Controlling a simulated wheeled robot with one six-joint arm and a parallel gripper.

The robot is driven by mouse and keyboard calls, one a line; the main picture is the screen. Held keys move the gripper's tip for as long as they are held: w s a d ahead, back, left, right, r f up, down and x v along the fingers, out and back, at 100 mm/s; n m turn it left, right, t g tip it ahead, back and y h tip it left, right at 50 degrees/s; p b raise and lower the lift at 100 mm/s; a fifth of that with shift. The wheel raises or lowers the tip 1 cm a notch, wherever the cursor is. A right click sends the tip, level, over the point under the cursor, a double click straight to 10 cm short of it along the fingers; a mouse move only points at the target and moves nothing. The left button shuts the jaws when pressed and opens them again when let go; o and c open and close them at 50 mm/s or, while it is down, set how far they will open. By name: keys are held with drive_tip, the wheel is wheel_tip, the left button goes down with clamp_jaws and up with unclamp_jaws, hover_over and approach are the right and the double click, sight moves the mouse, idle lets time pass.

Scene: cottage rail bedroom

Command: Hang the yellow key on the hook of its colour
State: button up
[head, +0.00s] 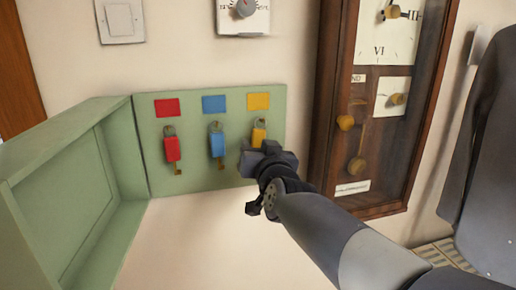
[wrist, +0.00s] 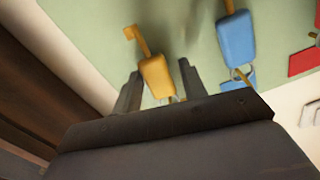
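The yellow key (head: 259,134) hangs below the yellow label (head: 258,101) on the green key board (head: 196,185). My gripper (head: 258,150) is at its lower part and hides its lower end in the head view. In the wrist view, the yellow key's tag (wrist: 157,78) lies between my two fingertips (wrist: 159,82), with small gaps beside it, so my gripper looks open around it. The hook itself is too small to make out.
The blue key (head: 217,143) hangs close to the left under the blue label (head: 214,104), and the red key (head: 172,148) under the red label (head: 167,108). The green cabinet door (head: 75,190) stands open at left. A wooden clock case (head: 325,110) stands close at right.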

drive_tip(key=shift+o, duration=1.3)
drive_tip(key=p+v, duration=0.1)
drive_tip(key=v, duration=1)
drive_tip(key=shift+p, duration=0.35)
drive_tip(key=shift+w, duration=0.2)
drive_tip(key=b+x, duration=0.1)
drive_tip(key=x, duration=0.9)
drive_tip(key=shift+w+a+b, duration=0.15)
drive_tip(key=shift+w+b, duration=0.15)
drive_tip(key=shift+b, duration=0.05)
drive_tip(key=shift+r+p, duration=0.25)
drive_tip(key=shift+p, duration=0.05)
drive_tip(key=shift+s+r, duration=0.2)
drive_tip(key=shift+s, duration=0.3)
drive_tip(key=shift+f, duration=0.1)
